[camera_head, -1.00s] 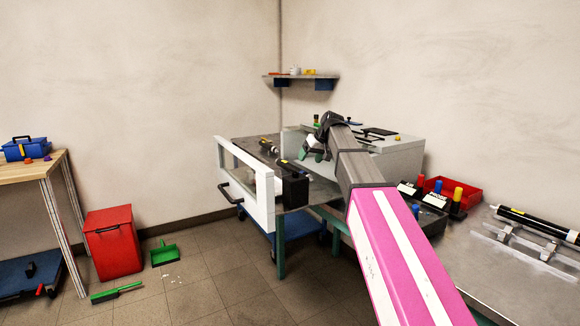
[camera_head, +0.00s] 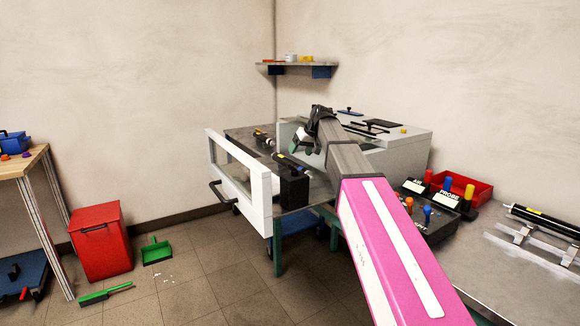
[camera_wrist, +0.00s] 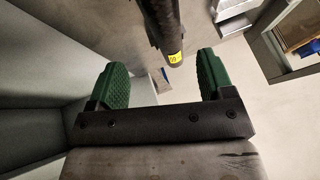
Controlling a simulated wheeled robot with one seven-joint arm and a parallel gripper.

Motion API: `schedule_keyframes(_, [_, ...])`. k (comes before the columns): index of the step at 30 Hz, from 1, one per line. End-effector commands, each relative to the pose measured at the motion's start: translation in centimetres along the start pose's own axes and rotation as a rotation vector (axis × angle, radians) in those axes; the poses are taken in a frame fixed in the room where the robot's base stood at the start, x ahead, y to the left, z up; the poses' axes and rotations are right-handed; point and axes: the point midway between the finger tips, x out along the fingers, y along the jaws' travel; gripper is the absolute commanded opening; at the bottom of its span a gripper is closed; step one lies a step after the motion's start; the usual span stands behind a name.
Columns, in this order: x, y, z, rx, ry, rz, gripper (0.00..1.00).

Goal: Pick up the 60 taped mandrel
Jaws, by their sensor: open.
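In the wrist view my gripper (camera_wrist: 162,78) is open, its two green ridged pads wide apart with nothing between them. A black mandrel (camera_wrist: 158,22) with a yellow label at its end enters from the top, in line with the gap between the pads. The label's number is too small to read surely. In the head view my gripper (camera_head: 302,143) is over the open white-framed machine (camera_head: 262,196), partly hidden by my wrist. Dark rod parts (camera_head: 264,139) and a black block (camera_head: 294,186) sit inside the machine.
Another black cylinder (camera_head: 540,221) with a yellow mark rests on cradles on the right bench. A red tray (camera_head: 478,189) and a control box (camera_head: 425,225) with coloured knobs stand near my arm. The machine's white front frame stands upright. A red bin (camera_head: 98,250) is on the floor.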

Motion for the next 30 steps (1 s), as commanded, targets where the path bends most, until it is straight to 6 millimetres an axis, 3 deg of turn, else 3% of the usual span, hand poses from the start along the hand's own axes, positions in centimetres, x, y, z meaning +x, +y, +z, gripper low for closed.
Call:
schedule_keyframes(4, [2.2, 0.0, 0.0, 0.001, -0.001, 0.000, 0.74])
schedule_keyframes(14, [3.7, -0.3, 0.0, 0.000, -0.001, 0.000, 0.74])
schedule_keyframes(22, [7.3, -0.7, 0.0, 0.001, 0.000, 0.000, 0.74])
schedule_keyframes(30, [7.9, -0.8, 0.1, 0.001, 0.000, 0.001, 0.74])
